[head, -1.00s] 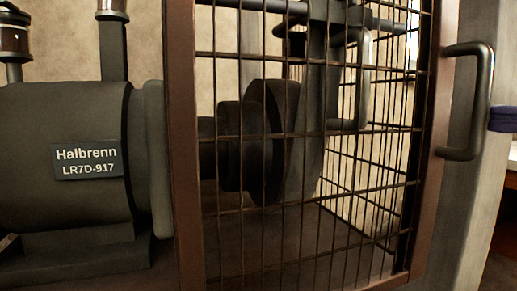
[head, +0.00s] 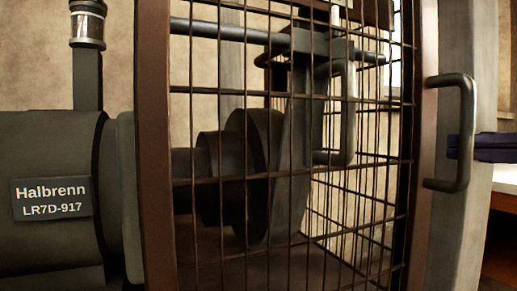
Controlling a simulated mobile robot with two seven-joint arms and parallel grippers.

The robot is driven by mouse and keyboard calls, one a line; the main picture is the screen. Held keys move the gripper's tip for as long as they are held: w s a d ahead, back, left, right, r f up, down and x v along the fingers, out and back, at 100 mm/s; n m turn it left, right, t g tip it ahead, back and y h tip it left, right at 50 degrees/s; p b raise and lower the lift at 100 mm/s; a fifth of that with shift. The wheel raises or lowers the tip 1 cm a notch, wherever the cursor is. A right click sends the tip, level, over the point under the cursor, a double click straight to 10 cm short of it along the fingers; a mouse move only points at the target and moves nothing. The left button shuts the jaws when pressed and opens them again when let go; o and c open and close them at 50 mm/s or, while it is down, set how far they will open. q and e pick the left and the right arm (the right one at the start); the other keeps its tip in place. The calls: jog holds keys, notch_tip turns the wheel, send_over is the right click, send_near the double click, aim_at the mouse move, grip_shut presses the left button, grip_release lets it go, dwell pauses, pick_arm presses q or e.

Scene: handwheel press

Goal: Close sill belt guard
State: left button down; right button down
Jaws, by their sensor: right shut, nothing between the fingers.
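The belt guard (head: 152,150) is a brown-framed panel of dark wire mesh, standing upright in front of the belt wheels (head: 250,170). A second, similar handle (head: 348,110) shows through the mesh. I cannot tell whether the guard is ajar. My left gripper is out of view.
A dark motor (head: 50,140) with a Halbrenn LR7D-917 plate (head: 52,198) stands left of the guard, with an upright cylinder-topped post (head: 88,40) behind it.

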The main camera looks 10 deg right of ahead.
jog(key=shift+d, duration=0.15)
jog(key=b+v, duration=0.2)
jog(key=v, duration=0.7)
jog(key=shift+s+d, duration=0.2)
jog(key=shift+d, duration=0.1)
